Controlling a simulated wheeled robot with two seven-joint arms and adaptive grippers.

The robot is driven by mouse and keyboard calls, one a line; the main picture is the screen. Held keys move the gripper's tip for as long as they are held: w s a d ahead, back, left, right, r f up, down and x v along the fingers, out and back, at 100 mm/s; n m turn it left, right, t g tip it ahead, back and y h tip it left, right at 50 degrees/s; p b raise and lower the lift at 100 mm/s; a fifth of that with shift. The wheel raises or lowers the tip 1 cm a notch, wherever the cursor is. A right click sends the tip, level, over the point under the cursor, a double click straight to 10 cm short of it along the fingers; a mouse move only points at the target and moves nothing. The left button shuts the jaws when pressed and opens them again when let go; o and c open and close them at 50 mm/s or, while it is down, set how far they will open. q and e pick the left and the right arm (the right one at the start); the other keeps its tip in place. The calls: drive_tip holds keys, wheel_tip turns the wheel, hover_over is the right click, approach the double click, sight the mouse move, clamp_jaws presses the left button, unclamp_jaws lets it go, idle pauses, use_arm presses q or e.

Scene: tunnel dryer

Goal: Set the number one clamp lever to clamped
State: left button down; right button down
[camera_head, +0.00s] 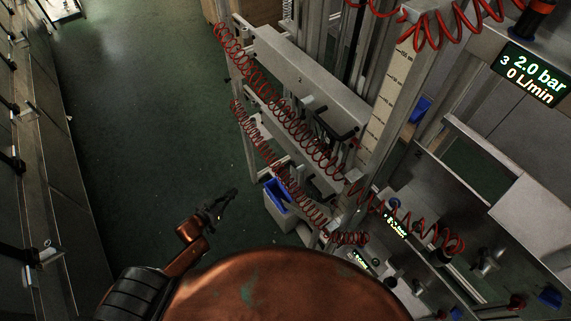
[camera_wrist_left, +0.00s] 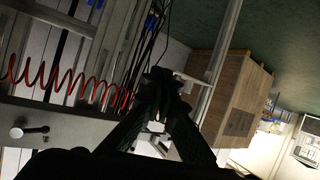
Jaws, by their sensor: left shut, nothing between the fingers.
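Black clamp handles show on the metal frame in the head view, an upper one (camera_head: 335,132) and a lower one (camera_head: 322,188), partly behind red coiled hoses. I cannot read a number on either, nor tell which is number one or how it is set. My left gripper (camera_head: 228,199) is shut and empty, over the green floor to the left of the frame and apart from it. In the left wrist view its dark fingers (camera_wrist_left: 160,78) come together with nothing between them. My right gripper is not in view.
Red coiled hoses (camera_head: 265,90) hang along the frame. A blue bin (camera_head: 277,194) stands at its foot. A display (camera_head: 530,75) reads 2.0 bar, 0 L/min. A wooden cabinet (camera_wrist_left: 238,95) shows in the wrist view. The green floor (camera_head: 150,100) at left is clear.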

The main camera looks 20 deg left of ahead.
use_arm(q)
drive_tip(key=d+r+m+h, duration=0.1)
drive_tip(key=d+r, duration=0.3)
drive_tip(key=r, duration=0.4)
drive_tip(key=d+r+m+h, duration=0.1)
drive_tip(key=d+r+h, duration=0.3)
drive_tip(key=r, duration=0.4)
drive_tip(key=d+r+m+h, duration=0.1)
drive_tip(key=d+r+h, duration=0.1)
drive_tip(key=d+r, duration=0.4)
wheel_tip(320, 180, up, 2)
drive_tip(key=shift+w+r+t+h, duration=0.15)
drive_tip(key=shift+t+h, duration=0.15)
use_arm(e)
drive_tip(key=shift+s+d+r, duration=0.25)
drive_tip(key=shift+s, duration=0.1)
use_arm(q)
drive_tip(key=shift+w, duration=0.1)
drive_tip(key=shift+w+d+f+p, duration=0.15)
drive_tip(key=shift+w+d+f, duration=0.6)
drive_tip(key=shift+w+d, duration=0.5)
drive_tip(key=shift+w+d+f+p, duration=0.1)
drive_tip(key=shift+w+d+f, duration=0.6)
drive_tip(key=shift+w+d, duration=0.55)
drive_tip(key=shift+w+d+f+p, duration=0.15)
drive_tip(key=shift+w+d+f, duration=0.6)
drive_tip(key=shift+w+d, duration=0.5)
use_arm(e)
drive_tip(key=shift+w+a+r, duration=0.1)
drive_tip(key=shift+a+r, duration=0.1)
